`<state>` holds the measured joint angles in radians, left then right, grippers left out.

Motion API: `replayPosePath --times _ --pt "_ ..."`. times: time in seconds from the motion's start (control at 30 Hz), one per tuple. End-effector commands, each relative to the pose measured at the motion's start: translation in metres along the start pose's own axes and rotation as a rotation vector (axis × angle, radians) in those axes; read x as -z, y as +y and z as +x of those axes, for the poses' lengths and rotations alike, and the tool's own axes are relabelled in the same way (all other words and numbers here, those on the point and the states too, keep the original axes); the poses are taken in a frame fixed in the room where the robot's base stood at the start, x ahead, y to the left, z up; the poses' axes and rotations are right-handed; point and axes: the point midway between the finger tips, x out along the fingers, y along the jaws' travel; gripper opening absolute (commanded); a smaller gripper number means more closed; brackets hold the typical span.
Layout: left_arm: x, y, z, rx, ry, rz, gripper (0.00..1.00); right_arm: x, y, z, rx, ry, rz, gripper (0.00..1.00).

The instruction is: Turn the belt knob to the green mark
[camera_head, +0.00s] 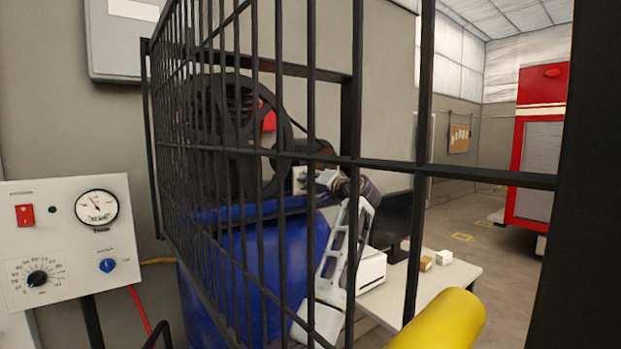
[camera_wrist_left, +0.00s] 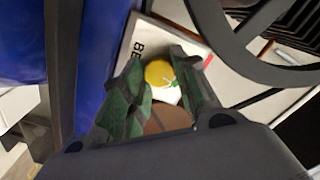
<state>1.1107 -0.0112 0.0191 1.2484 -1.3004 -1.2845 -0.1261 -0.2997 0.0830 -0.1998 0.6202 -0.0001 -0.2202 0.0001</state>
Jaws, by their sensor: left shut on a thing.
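The belt knob (camera_wrist_left: 158,73) is a round yellow knob on a white panel (camera_wrist_left: 150,40) with partly hidden black lettering. It shows in the left wrist view between the green-padded fingers of my left gripper (camera_wrist_left: 156,75), which is shut on it. A small green mark (camera_wrist_left: 170,84) shows at the knob's lower right edge; its exact alignment is hard to tell. In the head view my left gripper (camera_head: 308,180) is behind the black bars, beside the large black wheel, and the knob is not distinguishable there. My right gripper is not in view.
A black barred guard (camera_head: 284,155) stands in front of the blue machine body (camera_head: 262,255) and the wheel (camera_head: 236,135). A control panel (camera_head: 70,245) is at left. A white table (camera_head: 430,287) and a yellow rounded post (camera_head: 440,322) are at right.

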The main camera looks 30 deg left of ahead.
Motion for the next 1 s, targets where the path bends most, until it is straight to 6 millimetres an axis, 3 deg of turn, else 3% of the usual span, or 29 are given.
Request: replayPosePath --times 0.33,0.8,0.83,1.0 --pt "0.0013 -0.0009 -0.0001 0.002 0.003 0.141 0.06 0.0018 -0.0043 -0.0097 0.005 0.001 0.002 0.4" --pt "0.0013 -0.0003 -0.0005 0.002 0.004 0.158 0.06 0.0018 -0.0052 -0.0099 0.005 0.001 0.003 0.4" --pt "0.0014 -0.0003 -0.0005 0.001 0.004 0.158 0.31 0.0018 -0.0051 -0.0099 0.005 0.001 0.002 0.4" --pt "0.0009 -0.0001 -0.0004 0.001 0.003 0.158 0.51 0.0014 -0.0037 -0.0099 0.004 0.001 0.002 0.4"
